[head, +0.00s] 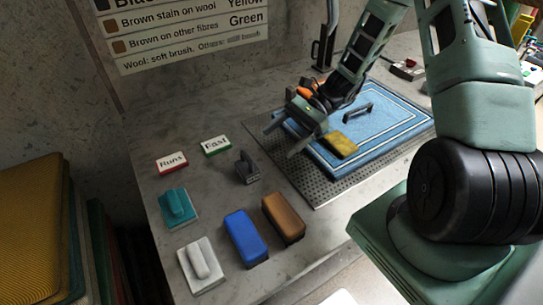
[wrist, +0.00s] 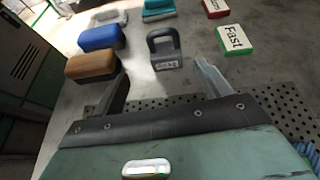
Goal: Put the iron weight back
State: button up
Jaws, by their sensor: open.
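The iron weight (head: 247,168) is a dark grey block with a loop handle. It stands upright on the grey counter, between the Fast card and the brown block. In the wrist view the weight (wrist: 166,50) shows a small pale label on its front, too small to read. My gripper (head: 281,140) is open and empty, over the left edge of the perforated plate, up and to the right of the weight. In the wrist view the weight lies beyond and between my spread fingers (wrist: 163,74), apart from them.
A blue rug (head: 395,110) with a yellow sponge (head: 341,145) and a dark handle (head: 357,113) lies on the perforated plate (head: 315,190). The Fast card (head: 216,146), Runs card (head: 171,162), teal brush (head: 178,208), white brush (head: 201,266), blue block (head: 245,238) and brown block (head: 284,218) surround the weight.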

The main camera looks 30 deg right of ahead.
jog(key=s+a+r+n+h, duration=0.6)
jog(key=s+a+n, duration=0.2)
jog(key=n, duration=0.4)
jog(key=s+a+r+n+h, duration=0.6)
jog(key=s+n, duration=0.5)
jog(key=n, duration=0.2)
jog(key=shift+s+a+r+h, duration=0.3)
jog(key=shift+a+r, duration=0.25)
jog(key=shift+a, duration=0.7)
